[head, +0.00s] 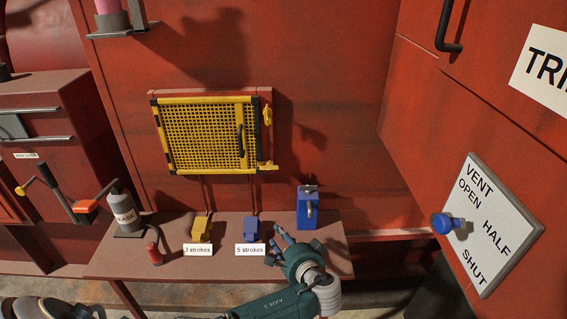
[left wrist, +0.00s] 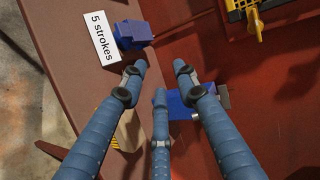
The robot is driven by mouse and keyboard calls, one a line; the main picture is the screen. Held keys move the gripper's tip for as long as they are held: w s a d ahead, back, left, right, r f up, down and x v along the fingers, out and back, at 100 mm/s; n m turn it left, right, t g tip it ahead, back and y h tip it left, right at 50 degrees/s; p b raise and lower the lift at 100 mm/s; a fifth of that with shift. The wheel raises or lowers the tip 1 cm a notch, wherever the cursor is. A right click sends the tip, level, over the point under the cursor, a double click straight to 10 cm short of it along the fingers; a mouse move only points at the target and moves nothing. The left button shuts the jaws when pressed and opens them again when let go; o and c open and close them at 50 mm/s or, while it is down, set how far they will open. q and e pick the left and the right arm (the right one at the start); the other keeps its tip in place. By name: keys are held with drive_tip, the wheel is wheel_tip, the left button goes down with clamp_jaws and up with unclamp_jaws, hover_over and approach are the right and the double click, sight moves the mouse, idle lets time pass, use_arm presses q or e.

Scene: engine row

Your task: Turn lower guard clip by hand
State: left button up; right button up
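The yellow mesh guard (head: 203,135) hangs on the red wall in the head view, with a dark upright handle. Its lower clip (head: 267,166) is a small yellow piece at the lower right corner, lying roughly level. The upper clip (head: 267,115) at the upper right stands roughly upright. A yellow clip-like piece (left wrist: 255,18) also shows at the top right of the left wrist view. My left gripper (head: 282,238) is below the guard, over the shelf, apart from the clip. In the left wrist view its three fingers (left wrist: 160,75) are spread and empty. My right gripper is not in view.
The shelf (head: 170,255) carries a yellow block (head: 202,229), a blue block (head: 251,228) labelled "5 strokes", and a blue padlock-like box (head: 308,210) close to my left gripper. A vent panel with a blue knob (head: 442,223) is right.

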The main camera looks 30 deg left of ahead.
sight(268, 167)
use_arm(q)
drive_tip(key=w+a+r+t+y, duration=0.1)
drive_tip(key=w+r+y, duration=0.15)
drive_tip(key=r, duration=0.35)
drive_tip(key=w+a+r+t+y, duration=0.1)
drive_tip(key=w+a+r, duration=0.1)
drive_tip(key=w+r, duration=0.3)
drive_tip(key=shift+r+p+x, duration=0.2)
drive_tip(key=shift+p+x, duration=0.35)
drive_tip(key=shift+x, duration=1.05)
drive_tip(key=shift+r+p+x, duration=0.15)
drive_tip(key=shift+p+x, duration=0.35)
drive_tip(key=shift+x, duration=1.05)
drive_tip(key=shift+r+p+x, duration=0.2)
drive_tip(key=shift+p+x, duration=0.35)
drive_tip(key=shift+x, duration=1.05)
drive_tip(key=shift+s+a, duration=0.15)
clamp_jaws()
drive_tip(key=shift+f, duration=0.1)
